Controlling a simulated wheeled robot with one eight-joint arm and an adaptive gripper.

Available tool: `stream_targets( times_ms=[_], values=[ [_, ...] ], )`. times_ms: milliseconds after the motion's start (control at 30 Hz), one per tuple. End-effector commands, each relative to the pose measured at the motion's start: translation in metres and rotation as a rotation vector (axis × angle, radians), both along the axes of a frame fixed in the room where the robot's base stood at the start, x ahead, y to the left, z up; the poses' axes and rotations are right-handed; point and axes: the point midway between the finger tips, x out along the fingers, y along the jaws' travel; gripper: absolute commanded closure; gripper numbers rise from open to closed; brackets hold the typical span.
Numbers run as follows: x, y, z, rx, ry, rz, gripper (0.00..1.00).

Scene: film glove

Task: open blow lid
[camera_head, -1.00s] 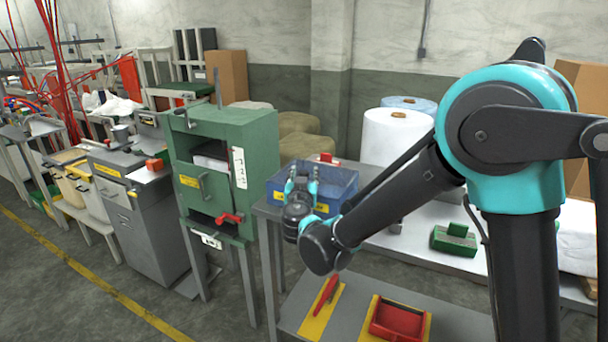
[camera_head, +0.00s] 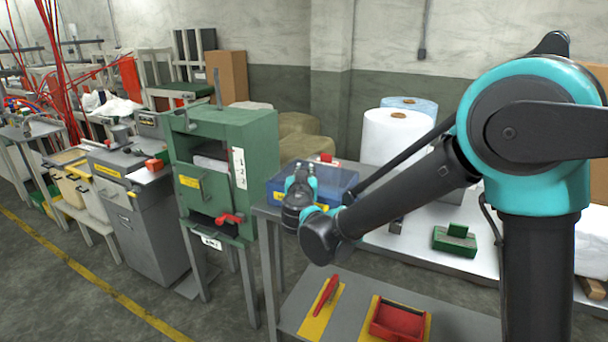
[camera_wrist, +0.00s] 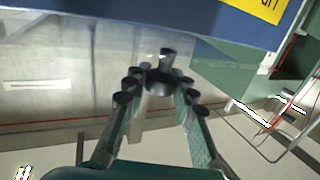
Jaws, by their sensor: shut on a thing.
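A blue box (camera_head: 338,203) with a see-through upper part stands on the grey table beside the green machine. My gripper (camera_head: 301,181) is at the front of this box and hides part of it. In the wrist view the blue box front (camera_wrist: 225,22) with a yellow label fills the top, with a clear sheet-like edge (camera_wrist: 222,52) below it. My gripper (camera_wrist: 158,84) is shut on a small dark knob-like piece (camera_wrist: 167,54) near that clear edge. The fingers cover most of this piece. I cannot tell whether the lid is raised.
The green machine (camera_head: 250,150) with a red handle (camera_head: 229,219) stands close left of my gripper. White rolls (camera_head: 390,137) stand behind to the right. A green block (camera_head: 455,241) lies on the right table. A lower bench with a red tray (camera_head: 398,320) is in front.

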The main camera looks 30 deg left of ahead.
Motion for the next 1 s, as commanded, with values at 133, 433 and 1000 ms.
stream_targets(
  times_ms=[133, 433, 1000],
  values=[
    [0.005, -0.001, 0.016, 0.001, 0.079, -0.001, 1.00],
    [0.026, -0.002, 0.056, 0.002, 0.314, -0.002, 1.00],
    [0.100, -0.001, 0.119, 0.002, 0.828, -0.003, 1.00]
  ],
)
